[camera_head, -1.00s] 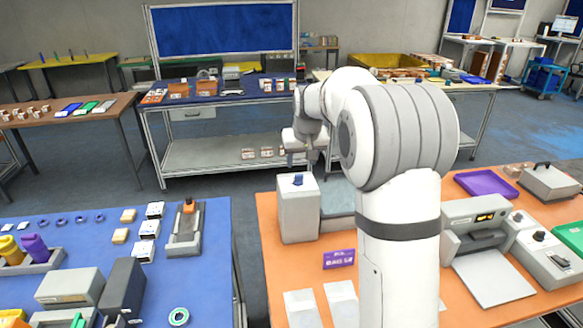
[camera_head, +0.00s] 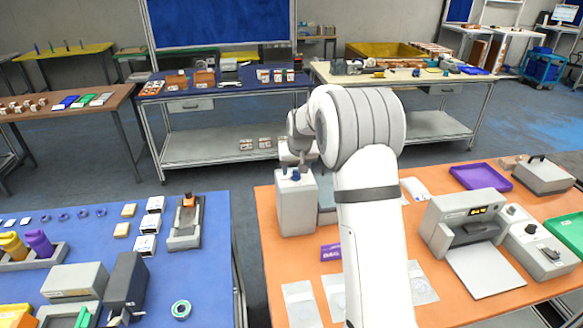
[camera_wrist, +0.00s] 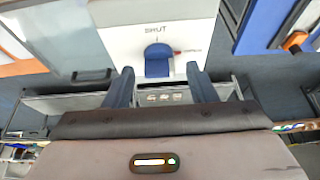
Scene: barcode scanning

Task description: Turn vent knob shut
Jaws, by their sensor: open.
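The blue vent knob (camera_wrist: 158,60) sits on the pale face of a box (camera_wrist: 120,40), below the printed word SHUT. A small red mark with tiny print is at the knob's right; I cannot read it. In the head view the box (camera_head: 296,210) stands at the left edge of the orange table, with the knob (camera_head: 295,175) on top. My gripper (camera_wrist: 160,72) is open, its two blue-grey fingers apart on either side of the knob in the wrist view. I see no contact, and the remaining gap is hard to judge.
The orange table (camera_head: 440,308) also carries a grey machine (camera_head: 462,215), a purple tray (camera_head: 484,178) and a purple label (camera_head: 331,252). A blue table (camera_head: 205,262) stands at left across a floor gap. My arm hides part of the orange table.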

